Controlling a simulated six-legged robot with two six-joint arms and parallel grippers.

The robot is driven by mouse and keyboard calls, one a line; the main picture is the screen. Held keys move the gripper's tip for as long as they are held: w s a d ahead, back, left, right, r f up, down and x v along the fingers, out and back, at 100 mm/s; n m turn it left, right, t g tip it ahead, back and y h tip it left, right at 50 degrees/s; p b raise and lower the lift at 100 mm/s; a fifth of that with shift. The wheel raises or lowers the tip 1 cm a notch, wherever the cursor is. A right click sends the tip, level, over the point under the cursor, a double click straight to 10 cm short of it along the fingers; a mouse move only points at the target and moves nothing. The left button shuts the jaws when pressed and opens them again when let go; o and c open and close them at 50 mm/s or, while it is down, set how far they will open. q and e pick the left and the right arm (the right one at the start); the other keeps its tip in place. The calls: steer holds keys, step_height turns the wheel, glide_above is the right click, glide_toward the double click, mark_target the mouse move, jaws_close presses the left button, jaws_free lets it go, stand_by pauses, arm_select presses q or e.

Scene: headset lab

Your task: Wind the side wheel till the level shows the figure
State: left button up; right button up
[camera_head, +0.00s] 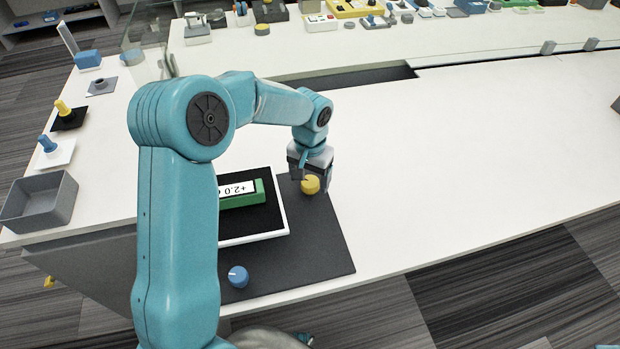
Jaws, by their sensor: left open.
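A green level (243,195) lies on a black plate with a white edge. A yellow wheel (310,186) with a dark mark is at the plate's right side. A blue wheel (238,276) with a light mark is at the front side. My left gripper (312,179) is open and points down over the yellow wheel, with its fingers on either side of it. Contact cannot be made out. My left arm hides the plate's left part. My right gripper is not in view.
The plate sits on a dark grey mat (327,238) near the table's front edge. A grey open bin (40,203) and several small knobs stand along the left. Many small devices line the back. The white table to the right (470,150) is clear.

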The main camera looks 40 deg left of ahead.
arm_select(q)
steer(key=shift+f, duration=0.4)
steer(key=c, duration=1)
steer(key=shift+c, duration=0.2)
steer(key=shift+n, duration=0.3)
